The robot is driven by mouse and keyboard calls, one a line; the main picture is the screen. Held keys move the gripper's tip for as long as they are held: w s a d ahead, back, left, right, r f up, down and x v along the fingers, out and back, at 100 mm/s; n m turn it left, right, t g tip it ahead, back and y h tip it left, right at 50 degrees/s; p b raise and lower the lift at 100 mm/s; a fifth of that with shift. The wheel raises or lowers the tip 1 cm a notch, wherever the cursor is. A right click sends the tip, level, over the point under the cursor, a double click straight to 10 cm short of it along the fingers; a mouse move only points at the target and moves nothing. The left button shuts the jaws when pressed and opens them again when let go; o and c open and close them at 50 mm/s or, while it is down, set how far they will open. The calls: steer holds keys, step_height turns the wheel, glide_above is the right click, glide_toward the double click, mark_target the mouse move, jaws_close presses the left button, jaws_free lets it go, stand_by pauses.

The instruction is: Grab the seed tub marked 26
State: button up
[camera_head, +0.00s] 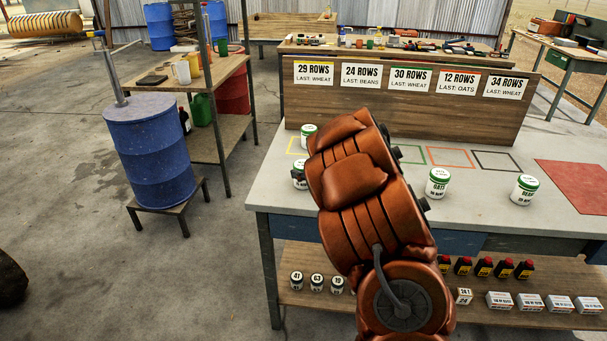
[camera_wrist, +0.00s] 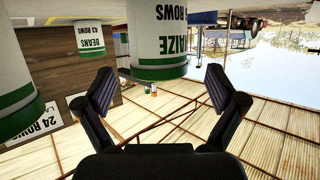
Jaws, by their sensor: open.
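My gripper (camera_wrist: 160,100) is open in the wrist view, with its two fingers spread and nothing between them that I can tell is held. A white seed tub with a green band (camera_wrist: 160,45), labelled maize, is close beyond the fingers, upside down in that view; its row number is not fully readable. Another tub (camera_wrist: 90,38) reads beans, 43 rows, and a third (camera_wrist: 20,100) is cut off at the left. In the head view, white green-lidded tubs stand on the table (camera_head: 262,190): two at left (camera_head: 308,135) (camera_head: 299,176), two at right (camera_head: 438,183) (camera_head: 523,190). No 26 is legible.
A board of row signs (camera_head: 410,78) stands along the table's back. Coloured outlines (camera_head: 450,157) and a red mat (camera_head: 575,183) mark the top. The lower shelf (camera_head: 400,305) holds small jars, red-capped bottles and boxes. A blue drum (camera_head: 150,150) stands left.

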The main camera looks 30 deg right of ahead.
steer(key=shift+x, duration=1.55)
steer(key=c, duration=1.4)
steer(key=shift+o, duration=0.2)
steer(key=shift+r, duration=0.1)
